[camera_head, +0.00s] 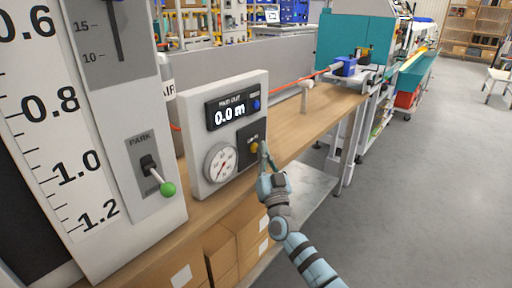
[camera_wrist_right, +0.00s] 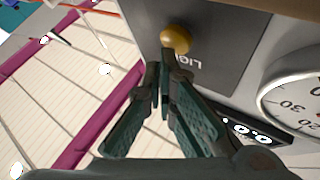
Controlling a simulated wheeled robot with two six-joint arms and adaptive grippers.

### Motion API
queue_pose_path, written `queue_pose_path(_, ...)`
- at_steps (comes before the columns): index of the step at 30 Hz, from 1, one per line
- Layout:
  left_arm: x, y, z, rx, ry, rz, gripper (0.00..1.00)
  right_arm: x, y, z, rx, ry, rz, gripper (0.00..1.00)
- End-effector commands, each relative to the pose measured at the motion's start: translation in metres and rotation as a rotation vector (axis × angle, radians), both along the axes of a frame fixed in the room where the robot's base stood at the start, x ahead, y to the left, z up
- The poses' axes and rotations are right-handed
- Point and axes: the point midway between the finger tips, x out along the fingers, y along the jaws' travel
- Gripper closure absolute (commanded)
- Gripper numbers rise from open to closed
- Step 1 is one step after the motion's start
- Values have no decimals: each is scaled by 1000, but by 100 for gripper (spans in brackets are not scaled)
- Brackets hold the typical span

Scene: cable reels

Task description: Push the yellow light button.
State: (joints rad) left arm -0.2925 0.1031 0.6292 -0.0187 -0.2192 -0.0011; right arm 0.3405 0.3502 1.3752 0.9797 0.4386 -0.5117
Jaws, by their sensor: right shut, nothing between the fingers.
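The yellow light button (camera_head: 254,147) is a small amber knob on a dark plate at the lower right of the white control box (camera_head: 196,128). In the right wrist view the yellow button (camera_wrist_right: 176,38) is large and round, beside the upside-down "LIGHT" label. My right gripper (camera_head: 264,149) comes in from the lower right and is shut and empty. Its fingertips are right at the button's edge in the head view. In the wrist view the tips (camera_wrist_right: 168,60) lie just below the button; I cannot tell whether they touch it. My left gripper is out of view.
The box also carries a dial gauge (camera_head: 220,163), a display reading 0.0 m (camera_head: 230,112) and a blue button (camera_head: 256,104). A green-knobbed PARK lever (camera_head: 167,189) stands at left. An orange cable (camera_head: 300,80) runs above the wooden bench (camera_head: 318,123).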

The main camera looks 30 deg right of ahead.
Motion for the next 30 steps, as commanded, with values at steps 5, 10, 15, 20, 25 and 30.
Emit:
queue_pose_path(5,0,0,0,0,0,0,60,-1,0,-1,1,0,-1,100)
queue_pose_path(10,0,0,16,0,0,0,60,-17,-6,3,-1,3,-2,100)
queue_pose_path(15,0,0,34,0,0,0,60,-41,-13,3,-2,2,-2,100)
queue_pose_path(20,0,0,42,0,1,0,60,-56,-17,2,0,0,0,100)
queue_pose_path(25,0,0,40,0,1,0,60,-58,-17,-1,1,-1,0,100)
queue_pose_path(30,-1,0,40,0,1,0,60,-58,-18,-1,1,-1,0,100)
